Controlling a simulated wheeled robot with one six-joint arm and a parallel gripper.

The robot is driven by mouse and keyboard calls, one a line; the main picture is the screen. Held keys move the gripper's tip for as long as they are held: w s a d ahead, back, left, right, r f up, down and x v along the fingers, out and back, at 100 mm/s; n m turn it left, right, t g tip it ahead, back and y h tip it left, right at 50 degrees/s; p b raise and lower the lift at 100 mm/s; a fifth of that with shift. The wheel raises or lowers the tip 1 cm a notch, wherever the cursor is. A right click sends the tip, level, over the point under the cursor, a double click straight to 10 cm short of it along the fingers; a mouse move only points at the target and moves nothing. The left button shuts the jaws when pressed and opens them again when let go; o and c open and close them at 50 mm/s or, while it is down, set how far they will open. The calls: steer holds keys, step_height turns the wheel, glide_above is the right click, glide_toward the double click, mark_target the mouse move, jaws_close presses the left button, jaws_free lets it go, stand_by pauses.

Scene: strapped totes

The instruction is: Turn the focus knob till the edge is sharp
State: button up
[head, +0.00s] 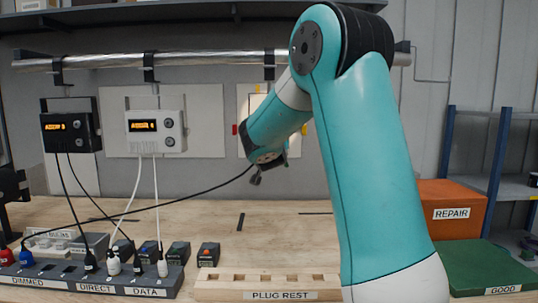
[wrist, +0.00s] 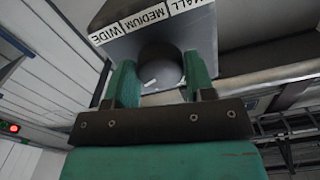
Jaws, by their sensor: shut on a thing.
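In the wrist view a dark round knob (wrist: 160,62) with a short white mark sits on a grey housing (wrist: 203,32). The housing carries a label strip reading WIDE, MEDIUM and a partly cut-off word ending in "ALL". My gripper (wrist: 158,84) has its two green fingers on either side of the knob, shut on it. No focus lettering is readable. In the head view my arm hides the knob and most of my gripper. A pale panel (head: 243,98) with red and yellow marks on the wall is partly covered by the arm; no edge can be judged for sharpness.
A black box (head: 70,132) and a white box (head: 156,131) with lit displays hang on the wall, cables running down to a labelled socket strip (head: 95,283). A wooden plug rest (head: 225,285) stands in front. An orange REPAIR box (head: 452,198) and green GOOD tray (head: 480,262) are right.

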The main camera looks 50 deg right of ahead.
steer(key=m+b, duration=0.2)
steer(key=b, duration=0.1)
stand_by(0.4)
steer(key=o, duration=0.9)
